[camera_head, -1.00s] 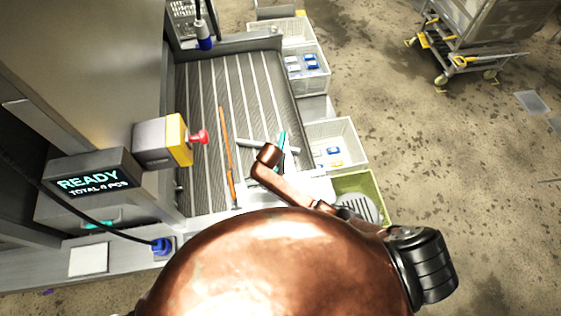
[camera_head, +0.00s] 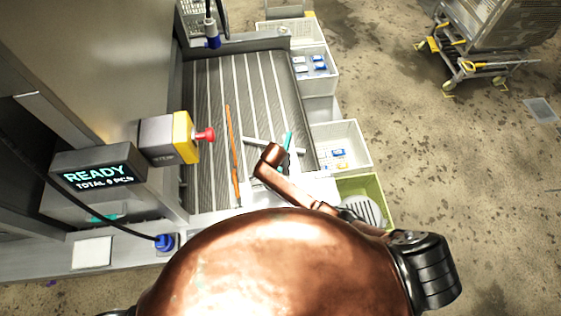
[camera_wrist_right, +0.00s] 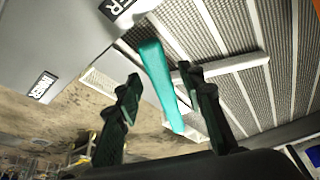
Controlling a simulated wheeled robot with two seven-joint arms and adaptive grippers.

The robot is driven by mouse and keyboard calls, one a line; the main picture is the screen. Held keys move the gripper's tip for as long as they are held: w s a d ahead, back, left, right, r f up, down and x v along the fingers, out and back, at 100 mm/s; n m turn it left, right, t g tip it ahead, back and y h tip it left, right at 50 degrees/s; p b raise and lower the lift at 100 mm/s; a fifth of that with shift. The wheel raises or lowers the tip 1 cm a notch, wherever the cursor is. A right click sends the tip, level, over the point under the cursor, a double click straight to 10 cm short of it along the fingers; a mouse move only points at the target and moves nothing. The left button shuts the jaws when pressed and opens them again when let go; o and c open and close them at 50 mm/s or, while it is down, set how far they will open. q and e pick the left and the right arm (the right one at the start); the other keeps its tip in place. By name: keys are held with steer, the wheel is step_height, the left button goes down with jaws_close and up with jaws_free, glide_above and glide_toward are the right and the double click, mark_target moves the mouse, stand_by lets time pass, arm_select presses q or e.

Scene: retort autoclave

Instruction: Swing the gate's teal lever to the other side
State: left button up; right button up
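The teal lever (camera_head: 288,141) stands near the right edge of the belt in the head view, partly hidden behind my copper arm. A pale gate bar (camera_head: 262,144) lies across the belt beside it. In the right wrist view the lever (camera_wrist_right: 161,82) shows large and tilted, and the pale bar (camera_wrist_right: 228,67) runs off to its right. My right gripper (camera_wrist_right: 160,74) is open, with one dark finger on each side of the lever in that view. I cannot tell whether either finger touches it. My left gripper is not in view.
The striped belt (camera_head: 208,120) has an orange strip (camera_head: 233,150) along it. White bins (camera_head: 352,131) and a green bin (camera_head: 378,187) stand along its right side. A yellow box with a red button (camera_head: 205,134) and the READY display (camera_head: 98,177) are at left. A cart (camera_head: 490,45) stands far right.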

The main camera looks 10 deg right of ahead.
steer(key=shift+r, duration=0.1)
steer(key=v, duration=1.1)
steer(key=shift+s+r, duration=0.2)
steer(key=shift+r, duration=0.15)
steer(key=shift+a, duration=0.1)
